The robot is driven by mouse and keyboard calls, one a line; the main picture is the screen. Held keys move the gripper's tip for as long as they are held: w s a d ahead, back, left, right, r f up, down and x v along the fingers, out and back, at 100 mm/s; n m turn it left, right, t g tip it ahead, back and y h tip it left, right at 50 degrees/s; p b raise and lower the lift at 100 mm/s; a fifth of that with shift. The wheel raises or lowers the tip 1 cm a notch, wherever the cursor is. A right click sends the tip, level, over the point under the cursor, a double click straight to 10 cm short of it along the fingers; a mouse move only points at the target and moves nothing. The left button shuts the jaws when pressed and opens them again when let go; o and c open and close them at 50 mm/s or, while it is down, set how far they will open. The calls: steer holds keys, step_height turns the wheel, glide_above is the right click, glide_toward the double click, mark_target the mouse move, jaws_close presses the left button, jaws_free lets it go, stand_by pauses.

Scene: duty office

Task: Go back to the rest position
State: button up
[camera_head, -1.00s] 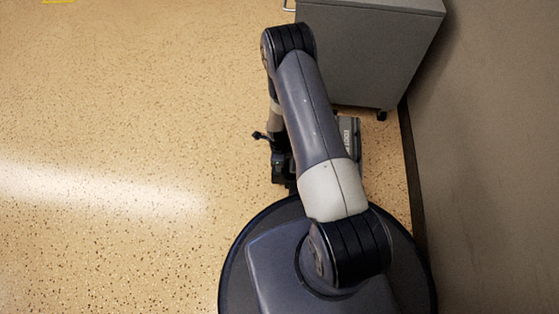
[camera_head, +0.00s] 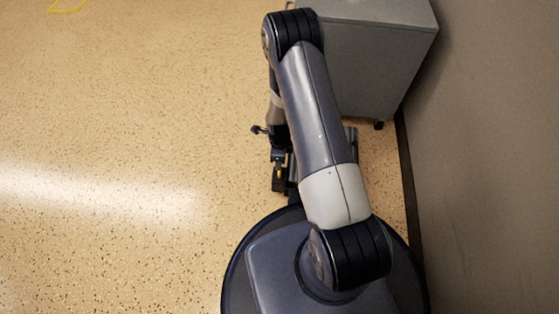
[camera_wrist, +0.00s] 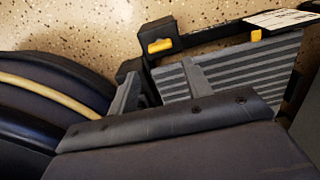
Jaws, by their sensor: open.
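My gripper (camera_wrist: 158,88) shows in the wrist view with its two grey fingers apart and nothing seen between them. Just beyond the fingers is a grey ribbed case (camera_wrist: 235,75) with black edging, yellow latches and a white label. I cannot tell whether the fingers touch it. In the head view the case (camera_head: 351,143) shows only in part, on the floor close in front of my base. My arm is folded over it and hides most of it, and the gripper cannot be made out clearly there.
A grey cabinet (camera_head: 375,60) on casters stands ahead, partly behind my arm. A grey wall (camera_head: 490,160) with a dark skirting runs close along the right. The speckled floor (camera_head: 120,120) to the left is open, with a yellow floor marking (camera_head: 68,7) far off.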

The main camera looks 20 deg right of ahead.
steer(key=shift+r, duration=0.55)
step_height(320, 180, down, 11)
steer(key=b, duration=0.5)
steer(key=shift+f, duration=0.15)
steer(key=shift+r, duration=0.25)
